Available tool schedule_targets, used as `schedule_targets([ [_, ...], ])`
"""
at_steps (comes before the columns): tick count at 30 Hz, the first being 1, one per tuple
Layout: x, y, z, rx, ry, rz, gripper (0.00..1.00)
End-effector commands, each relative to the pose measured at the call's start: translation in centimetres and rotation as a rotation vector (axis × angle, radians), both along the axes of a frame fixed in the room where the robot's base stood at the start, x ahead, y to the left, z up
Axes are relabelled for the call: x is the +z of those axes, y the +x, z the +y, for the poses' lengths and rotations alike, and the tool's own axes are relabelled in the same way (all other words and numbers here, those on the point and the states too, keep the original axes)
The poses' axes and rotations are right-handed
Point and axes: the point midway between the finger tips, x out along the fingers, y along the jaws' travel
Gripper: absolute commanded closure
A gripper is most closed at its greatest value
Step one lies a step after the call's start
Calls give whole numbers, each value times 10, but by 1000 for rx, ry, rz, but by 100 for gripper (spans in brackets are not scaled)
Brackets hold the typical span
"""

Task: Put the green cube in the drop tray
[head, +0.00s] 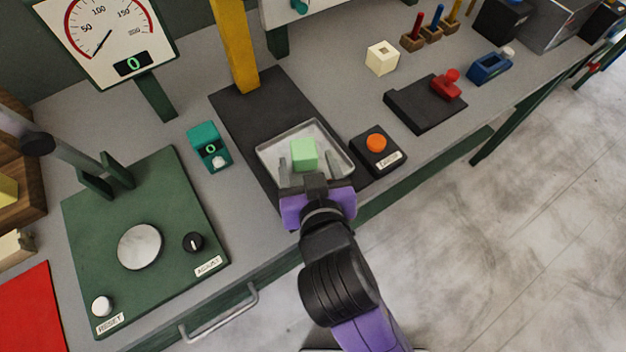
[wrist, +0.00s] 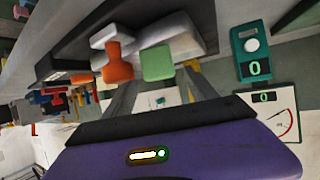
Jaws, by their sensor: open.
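The light green cube (head: 304,154) shows inside the outline of the shallow grey metal tray (head: 266,159); whether it touches the tray floor is hard to tell. My gripper (head: 308,166) is open at the tray's near side, one finger on each side of the cube, with gaps visible. In the wrist view the cube (wrist: 157,63) is just beyond and between the spread fingertips, with the pale tray (wrist: 188,35) behind it.
The tray lies on a dark base plate (head: 240,110) below a yellow column (head: 235,45). An orange button box (head: 376,147) stands close on the right. A teal counter (head: 208,147) and a green press base (head: 140,205) are to the left. Bench around the cream block (head: 382,58) is free.

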Motion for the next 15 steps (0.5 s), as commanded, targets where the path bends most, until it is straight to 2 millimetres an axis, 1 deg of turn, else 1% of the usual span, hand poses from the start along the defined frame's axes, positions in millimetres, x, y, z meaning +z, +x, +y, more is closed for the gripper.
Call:
schedule_targets([
  [1, 4, -11, -2, 0, 1, 1, 34],
  [6, 19, -39, -8, 0, 1, 0, 34],
  [10, 26, -53, -11, 1, 0, 0, 34],
  [15, 30, -62, -13, -1, -1, 1, 34],
])
